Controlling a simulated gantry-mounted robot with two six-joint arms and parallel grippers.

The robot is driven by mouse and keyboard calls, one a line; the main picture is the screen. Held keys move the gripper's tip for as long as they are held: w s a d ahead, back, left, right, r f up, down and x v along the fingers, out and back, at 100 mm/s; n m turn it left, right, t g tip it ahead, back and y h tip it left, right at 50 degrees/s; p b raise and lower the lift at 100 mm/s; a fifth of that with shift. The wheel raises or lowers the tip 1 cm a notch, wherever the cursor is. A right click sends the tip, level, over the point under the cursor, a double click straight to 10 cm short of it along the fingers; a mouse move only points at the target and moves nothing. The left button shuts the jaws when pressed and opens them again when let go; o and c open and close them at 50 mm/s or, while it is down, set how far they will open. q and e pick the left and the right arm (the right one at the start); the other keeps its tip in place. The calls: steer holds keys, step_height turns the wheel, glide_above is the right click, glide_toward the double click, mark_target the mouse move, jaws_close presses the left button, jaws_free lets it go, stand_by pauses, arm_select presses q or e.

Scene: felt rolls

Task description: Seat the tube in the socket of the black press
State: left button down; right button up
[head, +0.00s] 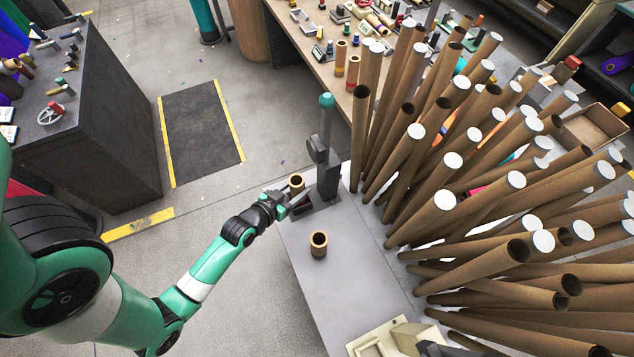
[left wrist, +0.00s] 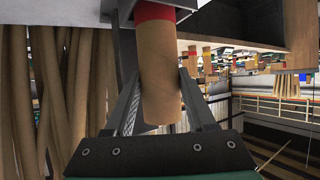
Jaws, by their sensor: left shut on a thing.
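A short brown cardboard tube (head: 297,181) stands about upright at the foot of the black press (head: 326,155). My left gripper (head: 293,194) is shut on this tube from the left side. In the left wrist view the tube (left wrist: 160,70) sits between the two fingers, with a red band at its end by the grey press part (left wrist: 125,45). The socket is mostly hidden by the tube and gripper, so I cannot tell whether the tube's end is inside it.
A second short tube (head: 319,244) stands on the grey bench (head: 345,290), in front of the press. Many long tubes (head: 470,190) fan out at the right, close to the bench. A cream tray (head: 390,340) lies at the bench's near end.

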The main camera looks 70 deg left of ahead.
arm_select(q)
steer(key=shift+f, duration=0.35)
stand_by(0.3)
steer(key=shift+c, duration=0.8)
jaws_free()
steer(key=v, duration=1.1)
steer(key=shift+s+d+r, duration=0.15)
steer(key=shift+s+d, duration=0.05)
steer(key=shift+s, duration=0.05)
